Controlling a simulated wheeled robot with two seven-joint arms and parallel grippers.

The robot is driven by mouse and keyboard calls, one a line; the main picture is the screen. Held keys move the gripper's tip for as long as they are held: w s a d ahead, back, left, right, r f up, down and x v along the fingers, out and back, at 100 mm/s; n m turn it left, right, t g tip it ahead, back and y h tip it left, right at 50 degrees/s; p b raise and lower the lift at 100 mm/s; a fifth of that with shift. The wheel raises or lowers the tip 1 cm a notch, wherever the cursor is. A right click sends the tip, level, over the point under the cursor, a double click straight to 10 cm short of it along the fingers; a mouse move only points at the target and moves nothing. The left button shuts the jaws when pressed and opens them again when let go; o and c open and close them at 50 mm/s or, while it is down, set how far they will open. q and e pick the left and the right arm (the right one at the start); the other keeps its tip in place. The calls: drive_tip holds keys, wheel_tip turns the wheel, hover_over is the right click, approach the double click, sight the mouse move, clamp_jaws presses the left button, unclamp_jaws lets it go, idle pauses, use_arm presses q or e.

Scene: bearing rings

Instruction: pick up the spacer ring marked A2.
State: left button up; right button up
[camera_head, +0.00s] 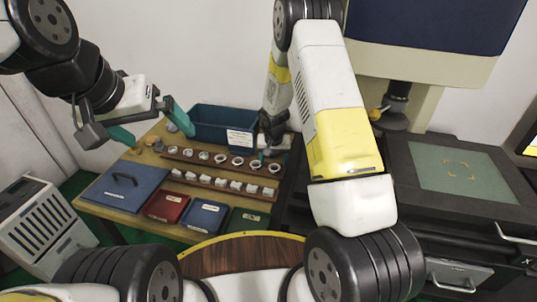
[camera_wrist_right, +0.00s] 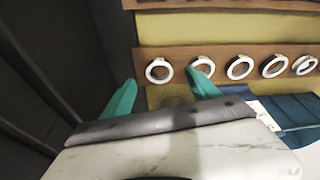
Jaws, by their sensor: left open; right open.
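Several white rings stand in a row on a wooden rail (camera_head: 228,163), which also shows in the right wrist view (camera_wrist_right: 225,52). No A2 mark is legible, so I cannot tell which ring is A2. My right gripper (camera_wrist_right: 163,77) is open, with its teal fingers near the end ring (camera_wrist_right: 158,70); that ring appears between the fingertips in the picture, not gripped. The neighbouring ring (camera_wrist_right: 203,70) is partly covered by one finger. In the head view the end ring (camera_head: 274,168) is at the row's right. My left gripper (camera_head: 163,138) is open and empty above the table's left side.
A second rail with white blocks (camera_head: 220,184) lies nearer me. Red (camera_head: 166,206), blue (camera_head: 203,214) and green (camera_head: 248,221) trays sit at the front. A blue bin (camera_head: 215,118) stands behind the rings.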

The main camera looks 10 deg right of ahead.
sight(274, 168)
drive_tip(key=x, duration=0.4)
drive_tip(key=shift+w+d+f, duration=0.1)
drive_tip(key=shift+w+d, duration=0.05)
drive_tip(key=c, duration=1.5)
